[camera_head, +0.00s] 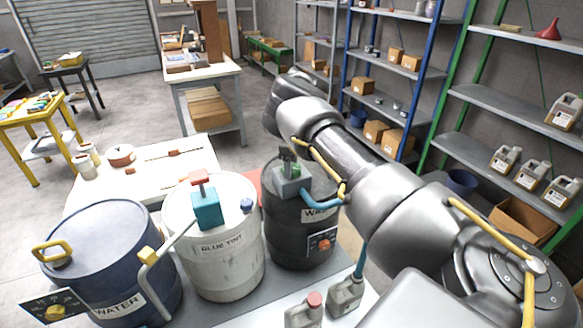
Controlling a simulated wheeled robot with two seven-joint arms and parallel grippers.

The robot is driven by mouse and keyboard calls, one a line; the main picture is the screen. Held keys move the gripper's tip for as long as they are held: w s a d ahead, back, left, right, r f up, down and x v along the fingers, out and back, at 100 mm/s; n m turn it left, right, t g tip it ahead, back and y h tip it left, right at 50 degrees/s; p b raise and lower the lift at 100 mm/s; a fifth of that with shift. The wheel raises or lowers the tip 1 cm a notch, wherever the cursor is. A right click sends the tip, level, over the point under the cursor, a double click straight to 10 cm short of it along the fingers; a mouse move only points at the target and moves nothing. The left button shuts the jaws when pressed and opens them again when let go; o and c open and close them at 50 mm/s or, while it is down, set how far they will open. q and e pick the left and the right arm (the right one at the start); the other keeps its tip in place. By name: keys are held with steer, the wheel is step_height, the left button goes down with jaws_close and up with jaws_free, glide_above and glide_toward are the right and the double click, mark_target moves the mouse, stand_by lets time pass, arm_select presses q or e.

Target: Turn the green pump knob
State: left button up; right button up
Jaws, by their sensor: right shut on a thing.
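The green pump knob (287,155) sits on top of a grey pump head (292,181), which stands on the black drum (290,234). A blue spout curves from this pump head to the right. My right arm reaches in from the lower right and over the drum. My right gripper (290,148) is shut on the green knob; its fingers are dark and small here, and the arm hides part of them. My left gripper is not in view.
A white drum (222,265) with a teal pump and red knob (199,176) stands left of the black drum. A blue drum (110,247) with a yellow handle is further left. Grey jugs (345,296) stand in front. A white table (190,150) lies behind; shelves stand right.

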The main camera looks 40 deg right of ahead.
steer(key=m, duration=0.3)
steer(key=shift+m, duration=0.3)
steer(key=m, duration=0.3)
steer(key=shift+m, duration=0.4)
steer(key=m, duration=0.4)
steer(key=shift+d, duration=0.1)
steer(key=shift+m, duration=1.9)
steer(key=o, duration=1)
steer(key=shift+c, duration=0.2)
